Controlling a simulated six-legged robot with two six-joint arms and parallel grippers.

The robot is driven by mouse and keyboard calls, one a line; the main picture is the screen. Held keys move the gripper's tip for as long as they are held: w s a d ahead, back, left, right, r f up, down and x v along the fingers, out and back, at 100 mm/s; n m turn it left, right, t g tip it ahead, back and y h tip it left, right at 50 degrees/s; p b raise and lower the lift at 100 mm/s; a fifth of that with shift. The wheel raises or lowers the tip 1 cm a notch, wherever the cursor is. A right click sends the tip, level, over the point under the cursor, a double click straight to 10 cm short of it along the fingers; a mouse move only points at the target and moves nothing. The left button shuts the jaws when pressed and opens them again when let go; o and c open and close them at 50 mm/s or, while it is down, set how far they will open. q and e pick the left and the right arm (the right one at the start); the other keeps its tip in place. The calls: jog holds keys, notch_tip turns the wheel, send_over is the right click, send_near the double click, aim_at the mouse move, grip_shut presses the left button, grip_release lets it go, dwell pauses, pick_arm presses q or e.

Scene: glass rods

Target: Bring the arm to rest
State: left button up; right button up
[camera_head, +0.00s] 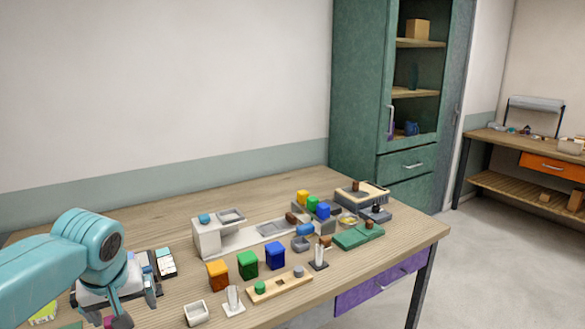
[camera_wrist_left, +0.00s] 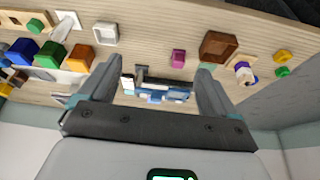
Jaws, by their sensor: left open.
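My left arm (camera_head: 85,250) is teal and comes in from the left over the near left part of the table (camera_head: 150,222). My left gripper (camera_wrist_left: 159,64) is open in the left wrist view, its two grey fingers wide apart with nothing held. The tabletop lies beyond the fingers in that view. A dark and blue device (camera_wrist_left: 158,91) shows between the fingers, and a pink block (camera_wrist_left: 178,59) shows near the right finger; both look apart from them. My right gripper is in neither view.
An orange block (camera_head: 217,275), a green block (camera_head: 247,265) and a blue block (camera_head: 275,256) stand mid-table. A wooden strip (camera_head: 282,287) and a white open box (camera_head: 197,313) lie nearer. A grey-white stand (camera_head: 207,238) is behind. A green cabinet (camera_head: 357,100) stands behind right.

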pick_arm(q)
jog(key=s+d+f+m+g+h, duration=0.15)
jog(key=d+f, duration=0.25)
jog(key=f, duration=0.6)
jog(key=s+d+f+m+h, duration=0.15)
jog(key=d+f, duration=0.25)
jog(key=f, duration=0.5)
jog(key=s+d+f+m+g+h, duration=0.15)
jog(key=d+f, duration=0.35)
jog(key=f, duration=0.5)
jog(key=s+d+f, duration=0.2)
jog(key=s+f, duration=0.4)
jog(key=s, duration=0.3)
jog(key=s+d+f+h, duration=0.1)
jog(key=s+d+f, duration=0.2)
jog(key=s+f, duration=0.3)
jog(key=s, duration=0.2)
jog(key=shift+s+f+n, duration=0.35)
jog(key=shift+s, duration=0.05)
jog(key=shift+h, duration=0.25)
